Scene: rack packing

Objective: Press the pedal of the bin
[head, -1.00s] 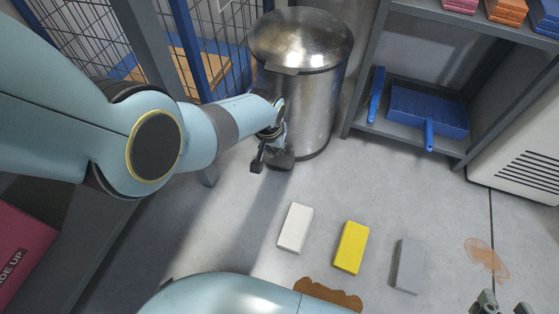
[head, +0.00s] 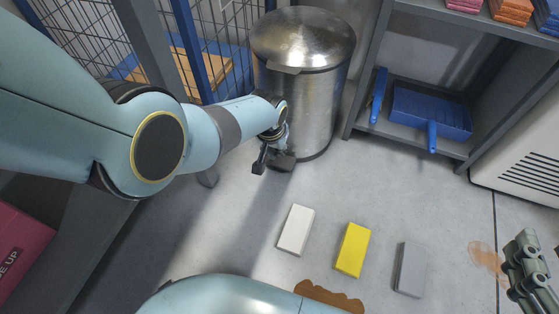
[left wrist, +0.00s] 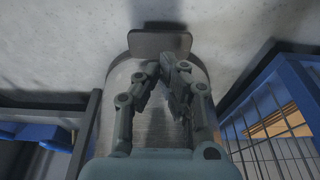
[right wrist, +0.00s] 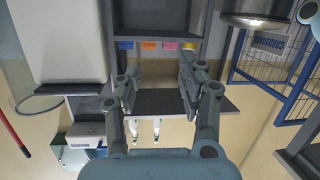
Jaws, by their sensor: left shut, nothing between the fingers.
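The bin (head: 312,105) is a round brushed-metal bin with a domed lid (head: 303,38), which is down. Its dark pedal (head: 284,162) sticks out near the floor at the front. The pedal shows as a dark plate in the left wrist view (left wrist: 160,43). My left gripper (head: 267,158) is low beside the pedal; its shut, empty fingers (left wrist: 166,78) point toward the pedal in the left wrist view. I cannot tell whether they touch it. My right gripper (head: 530,280) is at the lower right, away from the bin; its fingers (right wrist: 158,82) are apart and empty.
White (head: 296,230), yellow (head: 352,250) and grey (head: 411,269) blocks lie on the floor. A blue dustpan (head: 428,108) sits on the grey shelf to the right of the bin. A wire cage (head: 225,45) with blue posts stands to the left. Brown stains mark the floor.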

